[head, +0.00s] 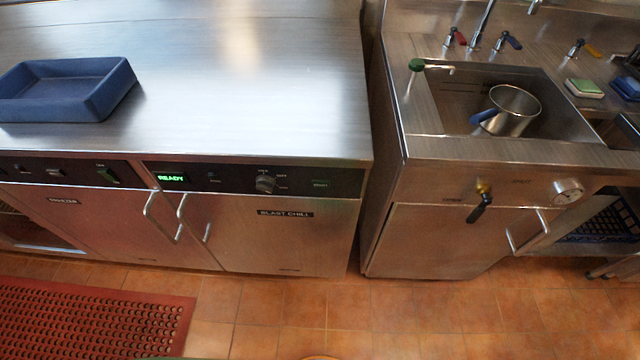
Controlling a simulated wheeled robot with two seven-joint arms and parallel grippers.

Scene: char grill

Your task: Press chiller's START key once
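The blast chiller (270,240) is the right steel cabinet under the left counter, with a "BLAST CHILL" label on its closed door. Its dark control panel (235,180) runs along the top front edge. A small key with faint green lettering (320,184) is near the panel's right end; the lettering is too small to read surely. Another small marking (213,179) is beside the display. Neither of my grippers is in view.
A blue tray (70,90) stands on the steel counter (250,80). Door handles (180,218) stick out below the panel. At right, a sink (460,95) holds a metal pot (515,105). A red perforated mat (90,315) lies on the tiled floor, otherwise clear in front.

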